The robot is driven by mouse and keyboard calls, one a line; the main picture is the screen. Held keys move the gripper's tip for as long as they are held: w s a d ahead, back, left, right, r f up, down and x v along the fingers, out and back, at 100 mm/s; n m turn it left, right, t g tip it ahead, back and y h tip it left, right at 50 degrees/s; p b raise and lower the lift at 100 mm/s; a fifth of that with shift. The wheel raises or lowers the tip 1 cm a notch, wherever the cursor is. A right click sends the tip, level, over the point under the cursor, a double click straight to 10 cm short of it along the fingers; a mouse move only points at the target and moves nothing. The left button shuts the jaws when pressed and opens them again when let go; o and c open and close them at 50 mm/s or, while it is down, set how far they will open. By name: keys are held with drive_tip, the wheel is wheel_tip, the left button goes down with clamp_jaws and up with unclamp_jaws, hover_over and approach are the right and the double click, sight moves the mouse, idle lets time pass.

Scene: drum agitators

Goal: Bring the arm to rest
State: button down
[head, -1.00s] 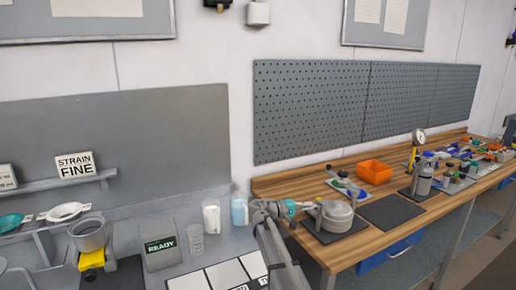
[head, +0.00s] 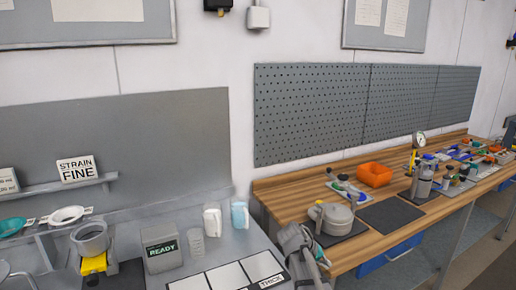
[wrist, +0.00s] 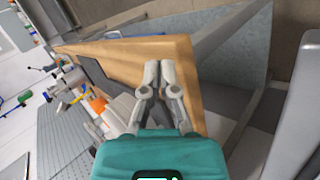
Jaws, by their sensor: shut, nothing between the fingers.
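In the head view my arm (head: 300,250) is folded low at the bottom, in front of the left end of the wooden bench (head: 283,199). My gripper is hard to make out there. The fingers appear over the edge of the wooden bench, which also shows in the wrist view (wrist: 110,52). No object is held.
A grey lidded pot (head: 333,216) stands on the bench close to my arm. An orange bin (head: 375,174) and tools lie farther back. On the left grey bench are a READY box (head: 162,247), white and blue containers (head: 239,214), and a cup on a yellow stand (head: 90,238).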

drive_tip(key=s+a+f+y, duration=0.1)
drive_tip(key=s+a+y, duration=0.1)
drive_tip(key=s, duration=0.3)
drive_tip(key=s+a+f+m+y+p, duration=0.1)
drive_tip(key=s+a+y, duration=0.1)
drive_tip(key=s, duration=0.3)
drive_tip(key=s+a+f+g+y, duration=0.1)
drive_tip(key=s+a+y, duration=0.1)
drive_tip(key=s+y, duration=0.2)
drive_tip(key=shift+s+f+y, duration=0.2)
drive_tip(key=shift+s+y, duration=0.1)
drive_tip(key=shift+s, duration=0.1)
